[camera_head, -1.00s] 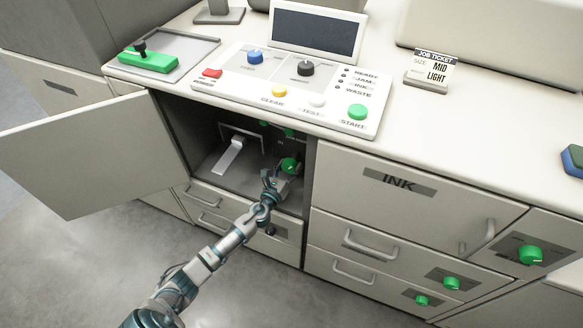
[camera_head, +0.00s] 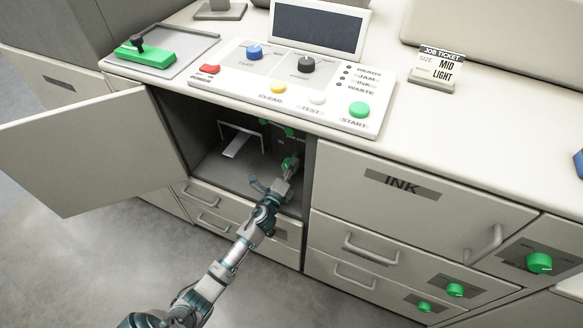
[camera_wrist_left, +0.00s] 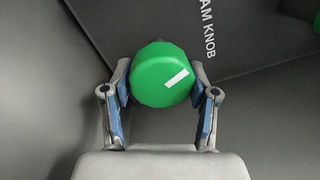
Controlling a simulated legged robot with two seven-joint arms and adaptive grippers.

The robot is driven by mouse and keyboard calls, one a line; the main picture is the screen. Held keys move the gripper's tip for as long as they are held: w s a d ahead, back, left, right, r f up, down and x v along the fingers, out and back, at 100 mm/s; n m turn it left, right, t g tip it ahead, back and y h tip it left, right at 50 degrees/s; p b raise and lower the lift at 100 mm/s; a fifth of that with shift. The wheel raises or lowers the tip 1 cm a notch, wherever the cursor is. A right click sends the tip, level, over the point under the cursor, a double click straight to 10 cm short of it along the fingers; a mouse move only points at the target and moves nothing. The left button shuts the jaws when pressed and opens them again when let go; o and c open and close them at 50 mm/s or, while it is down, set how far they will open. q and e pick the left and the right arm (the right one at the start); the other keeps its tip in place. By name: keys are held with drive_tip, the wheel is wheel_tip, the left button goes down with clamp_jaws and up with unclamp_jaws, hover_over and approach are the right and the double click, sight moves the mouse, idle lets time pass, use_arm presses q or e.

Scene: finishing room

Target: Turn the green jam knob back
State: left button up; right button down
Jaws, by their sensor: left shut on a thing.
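The green jam knob (camera_wrist_left: 160,77) is inside the open cabinet, on a dark panel with printed letters reading "AM KNOB". Its white mark points to the upper right in the left wrist view. My left gripper (camera_wrist_left: 163,88) is shut on the knob, with a blue-padded finger on each side. In the head view the gripper (camera_head: 286,172) reaches into the cabinet and partly hides the jam knob (camera_head: 290,163). My right gripper is not in view.
The cabinet door (camera_head: 95,150) stands open to the left. A white lever (camera_head: 237,145) is inside the cabinet, left of the knob. The control panel (camera_head: 330,105) is on the counter above. Drawers with green knobs (camera_head: 455,290) are at the right.

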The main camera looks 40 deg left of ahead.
use_arm(q)
drive_tip(key=n, duration=0.3)
drive_tip(key=n+y+p, duration=0.1)
drive_tip(key=n, duration=0.2)
drive_tip(key=shift+n, duration=0.4)
drive_tip(key=shift+f+n+g, duration=0.1)
drive_tip(key=shift+n+g, duration=0.2)
drive_tip(key=shift+n, duration=0.2)
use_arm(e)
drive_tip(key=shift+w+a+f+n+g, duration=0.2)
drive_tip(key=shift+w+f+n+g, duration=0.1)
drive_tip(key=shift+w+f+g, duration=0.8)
use_arm(q)
drive_tip(key=shift+s, duration=0.1)
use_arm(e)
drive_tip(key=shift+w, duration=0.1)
use_arm(q)
drive_tip(key=o, duration=1.2)
drive_tip(key=shift+a+f, duration=0.1)
drive_tip(key=shift+c, duration=0.2)
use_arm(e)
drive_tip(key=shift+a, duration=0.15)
